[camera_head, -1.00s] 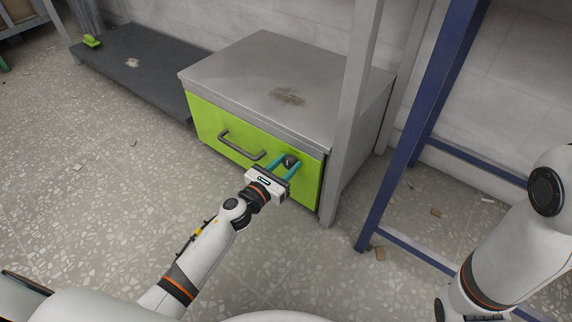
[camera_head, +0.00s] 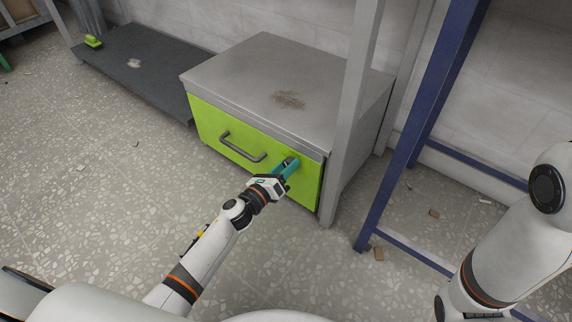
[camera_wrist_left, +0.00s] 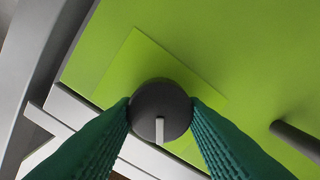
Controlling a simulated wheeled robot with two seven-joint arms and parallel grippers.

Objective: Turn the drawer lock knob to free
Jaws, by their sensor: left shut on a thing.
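The dark round lock knob (camera_wrist_left: 160,108) has a pale pointer line and sits on a lighter green square plate (camera_wrist_left: 140,62) in the left wrist view. The green drawer front (camera_head: 222,122) belongs to a grey metal cabinet (camera_head: 262,75). My left gripper (camera_head: 289,163) is at the right part of the drawer front, its teal fingers shut on the knob from both sides. In the left wrist view the pointer line points toward the bottom of the picture. In the head view the fingers mostly hide the knob. My right gripper is out of view; only part of my right arm shows.
A dark drawer handle (camera_head: 240,147) is left of the knob. A grey post (camera_head: 350,110) and a blue frame (camera_head: 420,120) stand to the right. A low dark platform (camera_head: 145,75) with a small green object (camera_head: 93,41) lies at the left. The floor in front is mostly clear.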

